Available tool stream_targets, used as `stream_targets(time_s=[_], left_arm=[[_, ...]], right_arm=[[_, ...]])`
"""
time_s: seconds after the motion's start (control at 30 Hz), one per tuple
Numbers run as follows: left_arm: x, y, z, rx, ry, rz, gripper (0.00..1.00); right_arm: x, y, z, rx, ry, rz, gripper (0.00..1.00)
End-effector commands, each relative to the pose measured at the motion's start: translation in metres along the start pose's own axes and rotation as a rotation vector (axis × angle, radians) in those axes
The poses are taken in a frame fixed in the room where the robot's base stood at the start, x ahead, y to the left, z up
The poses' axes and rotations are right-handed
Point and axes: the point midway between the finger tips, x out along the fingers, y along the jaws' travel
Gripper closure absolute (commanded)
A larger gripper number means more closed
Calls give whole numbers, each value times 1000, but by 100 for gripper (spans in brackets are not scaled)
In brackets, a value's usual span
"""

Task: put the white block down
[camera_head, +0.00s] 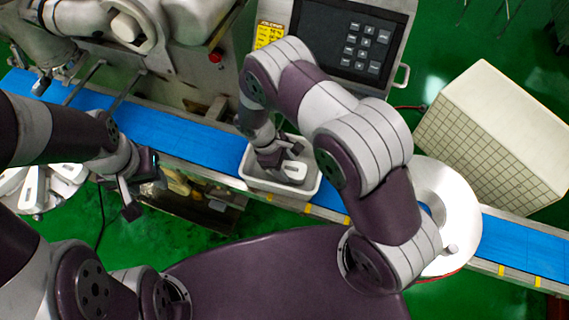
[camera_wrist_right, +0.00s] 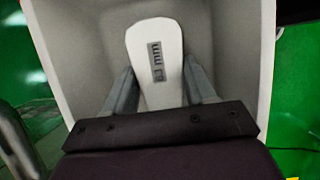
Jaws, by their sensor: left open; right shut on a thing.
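The white block (camera_wrist_right: 152,40) has a rounded end and a grey label with dark marks on it. In the right wrist view it lies between the two fingers of my right gripper (camera_wrist_right: 160,88), which is shut on it. In the head view the block (camera_head: 294,170) shows inside a white bin (camera_head: 250,183), with my right gripper (camera_head: 280,160) reaching down into the bin. I cannot tell whether the block touches the bin floor. My left gripper (camera_head: 142,193) is open and empty, off the near edge of the conveyor.
The bin stands on the blue conveyor (camera_head: 190,131). A machine with a control panel (camera_head: 350,45) stands behind it. A round white part (camera_head: 455,205) and a large pale tiled box (camera_head: 495,135) are to the right.

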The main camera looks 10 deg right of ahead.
Motion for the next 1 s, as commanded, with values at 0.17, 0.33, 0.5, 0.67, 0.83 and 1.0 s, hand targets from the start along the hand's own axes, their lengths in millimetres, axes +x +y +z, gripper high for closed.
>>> stream_targets(time_s=[0.17, 0.33, 0.5, 0.67, 0.83, 1.0], left_arm=[[2, 0, 0, 0, 0, 0, 51], [2, 0, 0, 0, 0, 0, 51], [0, 0, 0, 0, 0, 0, 51], [7, 0, 1, 0, 0, 0, 51], [17, 0, 2, 0, 0, 0, 51], [15, 0, 2, 0, 0, 0, 51]], right_arm=[[3, 0, -1, 1, 0, 0, 32], [2, 0, -1, 1, 0, 0, 20], [-1, 0, 0, 1, 0, 0, 20], [-23, 1, -2, 2, 5, 3, 20], [-70, 1, -2, 1, 5, 3, 20], [-108, 0, 0, 1, 2, 0, 20]])
